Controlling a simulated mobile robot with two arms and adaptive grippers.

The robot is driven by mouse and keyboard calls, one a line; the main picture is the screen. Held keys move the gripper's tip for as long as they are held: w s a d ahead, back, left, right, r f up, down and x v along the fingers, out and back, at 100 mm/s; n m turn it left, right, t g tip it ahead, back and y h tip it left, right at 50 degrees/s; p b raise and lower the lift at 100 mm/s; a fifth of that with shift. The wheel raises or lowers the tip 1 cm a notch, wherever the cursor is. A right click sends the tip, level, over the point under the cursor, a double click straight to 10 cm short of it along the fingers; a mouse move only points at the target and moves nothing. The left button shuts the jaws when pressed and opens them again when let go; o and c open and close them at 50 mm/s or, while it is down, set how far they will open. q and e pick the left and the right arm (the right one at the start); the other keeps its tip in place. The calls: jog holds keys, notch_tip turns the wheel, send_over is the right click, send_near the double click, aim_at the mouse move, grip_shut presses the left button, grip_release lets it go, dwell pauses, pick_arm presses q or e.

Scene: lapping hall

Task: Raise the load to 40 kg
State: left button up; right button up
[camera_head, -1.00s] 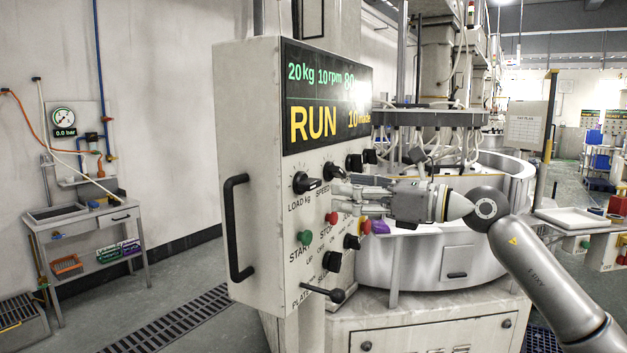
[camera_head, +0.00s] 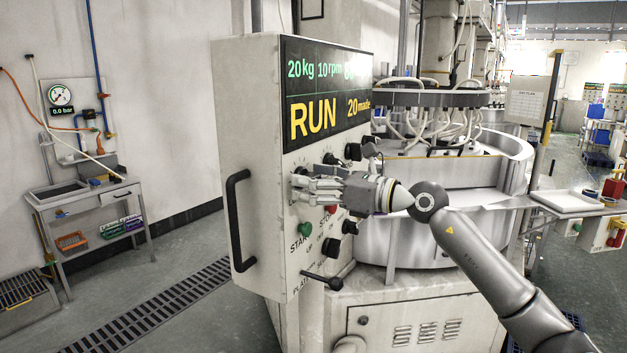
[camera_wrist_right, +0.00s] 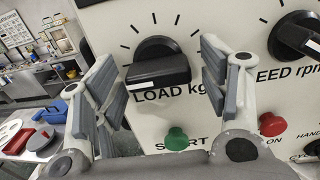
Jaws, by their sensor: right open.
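The control panel (camera_head: 262,150) carries a display (camera_head: 326,90) reading 20 kg, 10 rpm, RUN and 20 made; its top right figure is washed out by glare. In the right wrist view, the black LOAD kg knob (camera_wrist_right: 157,62) has a white mark on its bar, toward the lower left. My right gripper (camera_head: 302,186) is at the panel and hides this knob in the head view. In the right wrist view its fingers (camera_wrist_right: 156,82) are open, one on each side of the knob; I cannot tell whether they touch it. My left gripper is not in view.
The SPEED knob (camera_wrist_right: 296,38) is close right of the LOAD knob. The green START button (camera_wrist_right: 177,139) and a red button (camera_wrist_right: 272,124) lie below. A black handle (camera_head: 236,225) sticks out from the panel's left side. The lapping machine's tub (camera_head: 425,240) stands behind my right arm.

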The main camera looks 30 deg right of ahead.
jog(key=shift+c, duration=0.4)
jog(key=c, duration=0.9)
jog(key=shift+c, duration=0.2)
jog(key=shift+m, duration=0.3)
jog(key=m+p, duration=0.1)
jog(key=m, duration=0.1)
jog(key=shift+r+m, duration=0.1)
jog(key=shift+m, duration=0.2)
jog(key=m+p, duration=0.1)
jog(key=m, duration=0.1)
jog(key=shift+a+r+m, duration=0.1)
jog(key=shift+m, duration=0.3)
jog(key=m+p, duration=0.3)
jog(key=m, duration=0.1)
jog(key=shift+s+m, duration=0.1)
jog(key=shift+m, duration=0.2)
jog(key=shift+m+p, duration=0.4)
jog(key=shift+m, duration=0.2)
